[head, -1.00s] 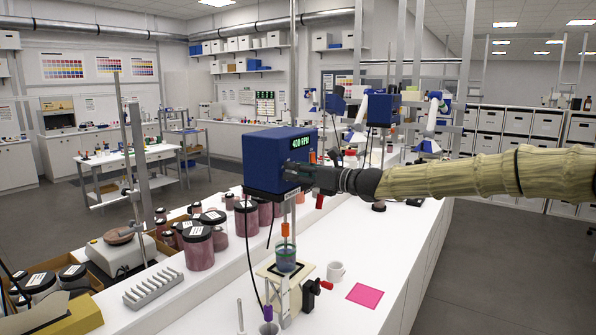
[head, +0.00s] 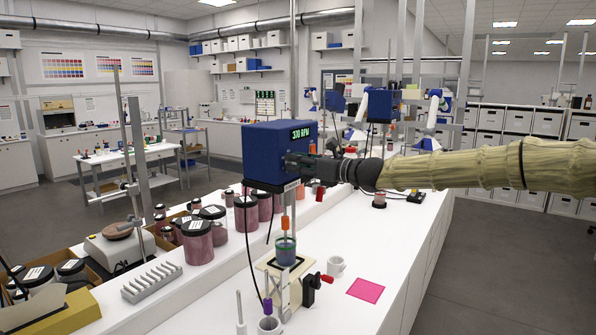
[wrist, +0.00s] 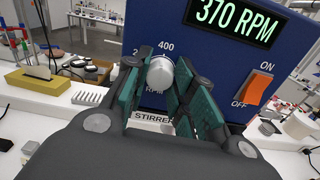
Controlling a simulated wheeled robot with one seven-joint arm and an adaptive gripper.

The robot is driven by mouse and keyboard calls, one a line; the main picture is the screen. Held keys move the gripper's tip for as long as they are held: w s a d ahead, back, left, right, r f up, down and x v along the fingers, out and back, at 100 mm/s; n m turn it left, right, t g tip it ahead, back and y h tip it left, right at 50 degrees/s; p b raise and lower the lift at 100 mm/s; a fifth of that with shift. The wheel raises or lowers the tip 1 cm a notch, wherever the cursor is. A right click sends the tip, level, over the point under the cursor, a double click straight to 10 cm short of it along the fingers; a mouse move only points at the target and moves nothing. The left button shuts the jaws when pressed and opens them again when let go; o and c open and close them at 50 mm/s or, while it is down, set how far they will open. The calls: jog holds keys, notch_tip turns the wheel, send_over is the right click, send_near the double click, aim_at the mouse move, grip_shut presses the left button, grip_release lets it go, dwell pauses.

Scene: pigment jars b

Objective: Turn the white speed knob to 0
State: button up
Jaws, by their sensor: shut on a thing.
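The stirrer is a blue box (head: 272,155) on a stand, and its green display reads 370 RPM in both current views. The white speed knob (wrist: 160,75) is on its front face, between my gripper's green finger pads. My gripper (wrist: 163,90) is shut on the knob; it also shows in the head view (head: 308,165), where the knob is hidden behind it. Printed scale numbers around the knob include 400, with others partly covered by the fingers. An orange ON/OFF switch (wrist: 258,87) sits right of the knob.
Below the stirrer, a glass beaker (head: 286,251) stands on a small jack stand. Jars of pigment (head: 197,242) stand to the left. The right part of the counter is mostly clear.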

jog(key=n+b, duration=2.2)
jog(key=b, duration=0.2)
jog(key=shift+f+b, duration=0.2)
jog(key=shift+b, duration=0.1)
jog(key=shift+n, duration=0.3)
jog(key=o, duration=1.1)
jog(key=shift+c, duration=0.2)
jog(key=shift+r, duration=0.1)
jog(key=v, duration=1.2)
